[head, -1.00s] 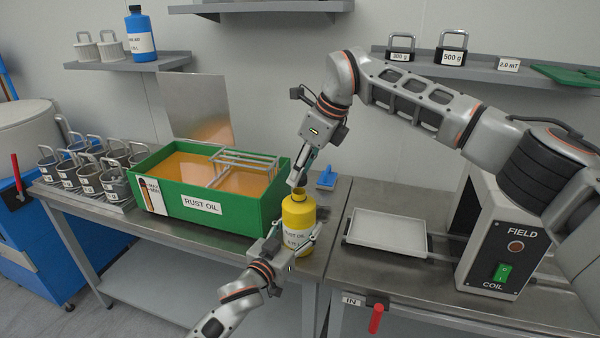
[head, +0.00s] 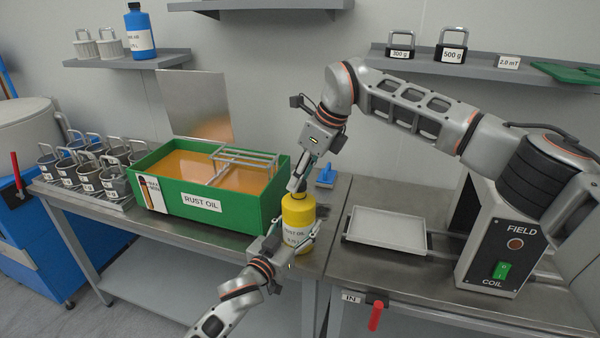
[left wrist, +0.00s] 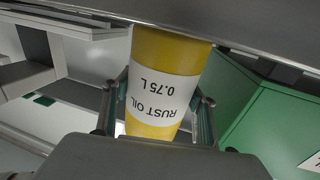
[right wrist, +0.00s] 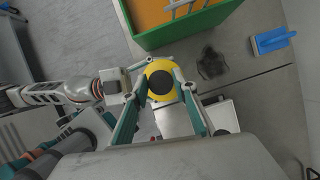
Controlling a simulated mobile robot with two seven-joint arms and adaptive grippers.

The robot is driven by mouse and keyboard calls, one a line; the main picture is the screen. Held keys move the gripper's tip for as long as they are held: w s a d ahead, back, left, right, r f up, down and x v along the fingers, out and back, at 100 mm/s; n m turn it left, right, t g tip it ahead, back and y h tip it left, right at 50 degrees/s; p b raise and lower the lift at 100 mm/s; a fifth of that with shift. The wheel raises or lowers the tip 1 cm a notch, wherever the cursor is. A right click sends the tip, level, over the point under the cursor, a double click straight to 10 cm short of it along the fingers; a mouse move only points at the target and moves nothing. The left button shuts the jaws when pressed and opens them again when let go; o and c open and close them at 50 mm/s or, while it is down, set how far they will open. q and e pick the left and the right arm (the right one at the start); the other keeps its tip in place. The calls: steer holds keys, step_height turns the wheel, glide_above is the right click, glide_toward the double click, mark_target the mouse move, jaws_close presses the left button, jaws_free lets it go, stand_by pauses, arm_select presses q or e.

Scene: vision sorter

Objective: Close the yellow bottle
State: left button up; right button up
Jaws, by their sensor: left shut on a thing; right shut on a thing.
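My right gripper (head: 297,186) points down at the bottle's top from above. In the right wrist view its fingers close on a dark round cap (right wrist: 160,82), seen over the bottle's yellow shoulder. The fingers hide the neck, so I cannot tell whether the cap is seated.
The green RUST OIL tank (head: 240,212) with a wire rack stands left of the bottle. A blue-handled brush or scraper (head: 326,176) lies behind it. A pale tray (head: 388,231) and the field coil box (head: 503,245) are at the right. Several metal cups (head: 88,182) stand far left.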

steer(key=shift+f, duration=0.55)
stand_by(0.6)
arm_select(q)
jaws_close()
arm_select(e)
steer(key=m+t+h, duration=0.1)
steer(key=m, duration=0.3)
steer(key=shift+s, duration=0.1)
steer(key=m, duration=0.2)
steer(key=m+t+h, duration=0.1)
steer(key=m, duration=0.1)
steer(key=shift+a+m+h, duration=0.15)
steer(key=shift+m+h, duration=0.15)
steer(key=m+h, duration=0.1)
steer(key=m, duration=0.2)
steer(key=m+h, duration=0.1)
steer(key=m, duration=0.1)
steer(key=shift+a+m+t, duration=0.15)
steer(key=shift+m+t, duration=0.15)
steer(key=shift+m, duration=0.1)
steer(key=m+h, duration=0.1)
steer(key=m, duration=0.2)
steer(key=shift+m+h, duration=0.3)
steer(key=shift+m+g, duration=0.4)
steer(key=shift+m, duration=0.3)
steer(key=o, duration=0.7)
